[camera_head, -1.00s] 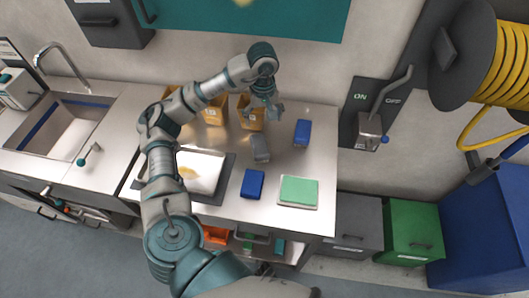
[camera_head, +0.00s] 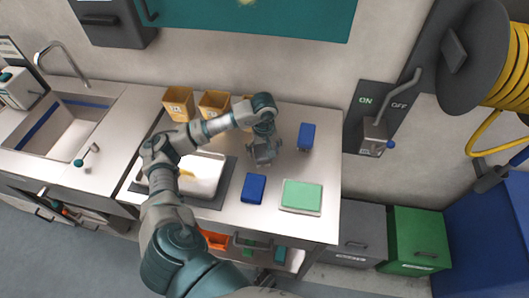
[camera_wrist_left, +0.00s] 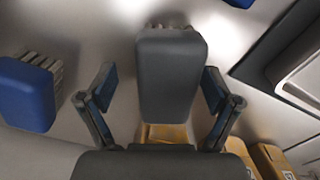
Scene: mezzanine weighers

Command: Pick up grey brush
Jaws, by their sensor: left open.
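The grey brush (camera_wrist_left: 172,75) shows in the left wrist view as a dark grey block with pale bristles at its far end. It lies between the two open fingers of my left gripper (camera_wrist_left: 160,100), with a gap on each side. In the head view my left gripper (camera_head: 263,158) is low over the steel counter and hides most of the brush. The fingers do not appear to touch the brush. My right gripper is not in view.
A blue brush (camera_head: 306,136) stands right of the gripper, and another blue block (camera_head: 254,188) lies in front. A green pad (camera_head: 301,196), a white tray (camera_head: 205,176) and tan bins (camera_head: 214,104) are also on the counter (camera_head: 325,165). A sink (camera_head: 70,128) is at left.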

